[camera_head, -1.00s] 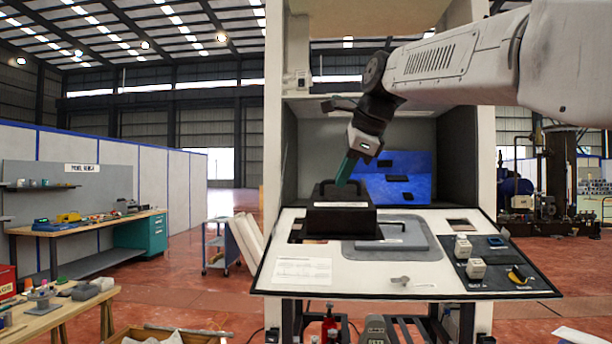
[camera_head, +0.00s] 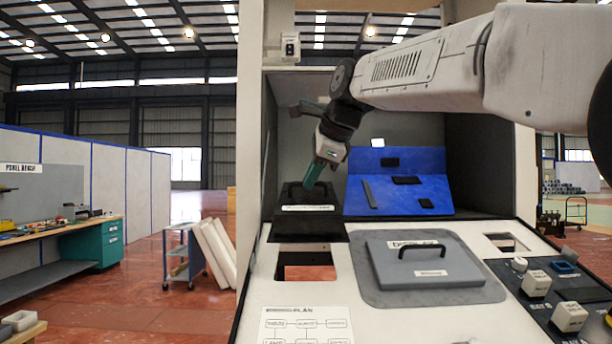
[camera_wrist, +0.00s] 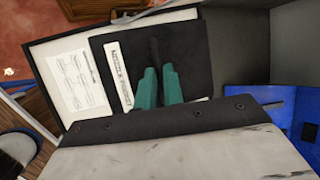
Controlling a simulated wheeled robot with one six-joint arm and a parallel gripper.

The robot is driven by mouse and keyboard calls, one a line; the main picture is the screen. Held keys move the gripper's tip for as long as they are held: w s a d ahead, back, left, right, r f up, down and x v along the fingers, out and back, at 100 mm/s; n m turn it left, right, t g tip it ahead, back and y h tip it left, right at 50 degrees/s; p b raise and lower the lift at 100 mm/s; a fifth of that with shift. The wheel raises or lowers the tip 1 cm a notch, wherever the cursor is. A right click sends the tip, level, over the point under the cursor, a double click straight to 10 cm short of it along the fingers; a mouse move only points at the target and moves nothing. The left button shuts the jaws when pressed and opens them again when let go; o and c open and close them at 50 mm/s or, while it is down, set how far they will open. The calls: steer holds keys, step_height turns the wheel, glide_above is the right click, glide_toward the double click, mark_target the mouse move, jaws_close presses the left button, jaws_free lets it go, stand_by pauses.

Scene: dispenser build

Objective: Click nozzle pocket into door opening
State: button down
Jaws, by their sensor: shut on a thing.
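The nozzle pocket is a black block (camera_head: 308,222) with a white label on its front edge. My gripper (camera_head: 311,186), with teal fingers, is shut on its raised handle from above. In the wrist view the fingers (camera_wrist: 159,72) close at the dark handle, beside the printed label on the pocket (camera_wrist: 187,50). A square opening (camera_head: 308,273) in the white panel lies just in front of the pocket, with red floor showing through. The pocket's underside is hidden, so I cannot tell its height above the panel. A grey door plate (camera_head: 428,268) with a black handle lies right of the opening.
A blue angled stand (camera_head: 400,195) with several dark parts stands at the back of the booth. Dark booth walls flank the arm. A plan sheet (camera_head: 306,325) lies at the front left, and a dark control panel (camera_head: 555,296) is at the right.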

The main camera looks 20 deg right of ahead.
mark_target(319, 199)
steer(key=shift+w+f, duration=0.25)
steer(key=shift+f, duration=0.45)
steer(key=shift+w+f, duration=0.25)
steer(key=shift+f, duration=0.4)
step_height(319, 199, down, 6)
steer(key=w, duration=0.2)
steer(key=shift+w+d+f, duration=0.2)
steer(key=shift+d, duration=0.2)
steer(key=shift+w+f, duration=0.25)
stand_by(1.0)
steer(key=c, duration=1)
jaws_free()
steer(key=shift+o, duration=0.2)
steer(key=shift+s, duration=0.1)
steer(key=shift+v, duration=2.95)
